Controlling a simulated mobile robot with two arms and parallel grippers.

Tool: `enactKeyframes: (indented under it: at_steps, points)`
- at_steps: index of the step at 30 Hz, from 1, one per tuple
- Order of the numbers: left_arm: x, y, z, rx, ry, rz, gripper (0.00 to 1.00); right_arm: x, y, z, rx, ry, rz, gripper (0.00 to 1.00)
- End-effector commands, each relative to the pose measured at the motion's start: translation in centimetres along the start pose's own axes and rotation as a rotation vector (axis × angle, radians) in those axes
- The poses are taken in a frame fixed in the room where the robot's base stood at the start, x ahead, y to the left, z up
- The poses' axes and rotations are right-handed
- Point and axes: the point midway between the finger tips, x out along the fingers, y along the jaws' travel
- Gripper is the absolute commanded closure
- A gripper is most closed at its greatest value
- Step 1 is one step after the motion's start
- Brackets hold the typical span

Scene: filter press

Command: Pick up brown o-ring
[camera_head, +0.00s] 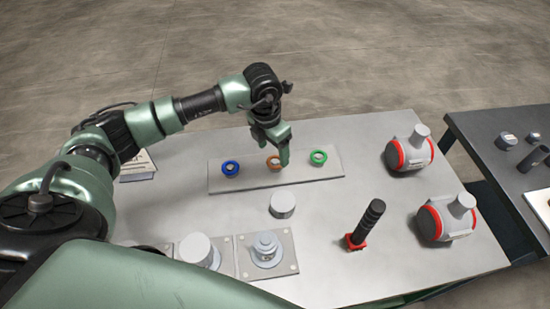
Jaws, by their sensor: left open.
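The brown o-ring (273,162) lies on a flat grey plate (222,185) on the table, between a blue o-ring (231,168) and a green o-ring (318,157). My left gripper (275,160) points down over the brown o-ring, with its fingers apart. The fingers partly cover the ring. I cannot tell whether they touch it. My right gripper is out of view.
Two grey and red housings (409,153) stand at the table's right. A black-handled tool (367,225) stands in a red base. A grey cylinder (282,204) and plates with round parts (266,250) are in front. A second dark table (500,150) is at far right.

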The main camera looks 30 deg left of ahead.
Motion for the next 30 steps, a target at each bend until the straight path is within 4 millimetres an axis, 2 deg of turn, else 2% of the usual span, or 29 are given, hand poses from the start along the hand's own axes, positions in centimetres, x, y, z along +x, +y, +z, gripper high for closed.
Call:
enactKeyframes:
  at_steps: [1, 3, 7, 15, 16, 21, 23, 30]
  points:
    - [0.4, -0.1, 0.0, -0.002, 0.005, -0.002, 0.29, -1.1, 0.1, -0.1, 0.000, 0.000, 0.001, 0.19]
    - [1.5, -0.1, 0.0, -0.002, 0.006, -0.002, 0.29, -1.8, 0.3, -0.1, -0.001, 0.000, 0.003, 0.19]
    - [3.3, -0.1, 0.1, -0.001, 0.003, -0.001, 0.29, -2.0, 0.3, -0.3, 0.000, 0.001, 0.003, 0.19]
    - [3.9, 0.0, 0.1, 0.000, 0.000, 0.001, 0.29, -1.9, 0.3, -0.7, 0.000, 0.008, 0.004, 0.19]
    - [3.9, 0.0, 0.1, 0.000, 0.000, 0.001, 0.32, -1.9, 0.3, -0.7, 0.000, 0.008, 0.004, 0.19]
    - [3.9, 0.0, 0.1, 0.000, 0.000, 0.000, 0.79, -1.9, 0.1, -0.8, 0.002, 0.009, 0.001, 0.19]
    - [3.9, 0.0, 0.1, 0.000, 0.000, 0.000, 0.93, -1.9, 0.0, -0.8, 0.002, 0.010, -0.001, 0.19]
    - [3.8, 0.0, 0.1, -0.001, 0.000, 0.001, 0.93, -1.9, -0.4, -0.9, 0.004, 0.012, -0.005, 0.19]
